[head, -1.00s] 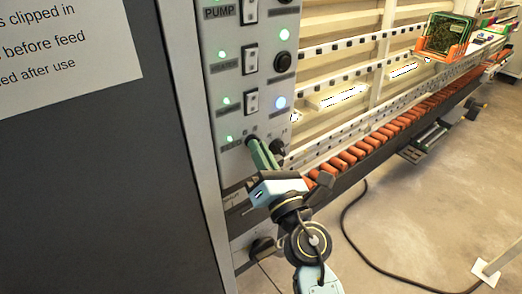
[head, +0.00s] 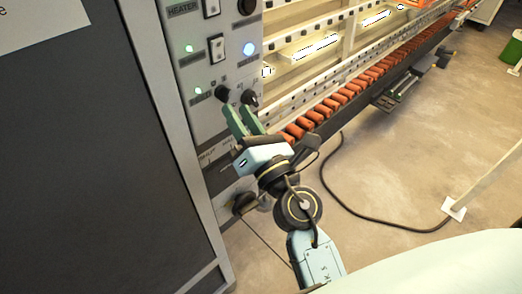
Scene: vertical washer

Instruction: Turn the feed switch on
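The washer's grey control panel (head: 190,70) is left of centre. My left gripper is out of view.
Above are a rocker switch (head: 216,48) and a lit bluish-white button (head: 249,49). A conveyor with orange rollers (head: 325,109) runs to the upper right, beside my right gripper. A black cable (head: 345,208) lies on the open floor.

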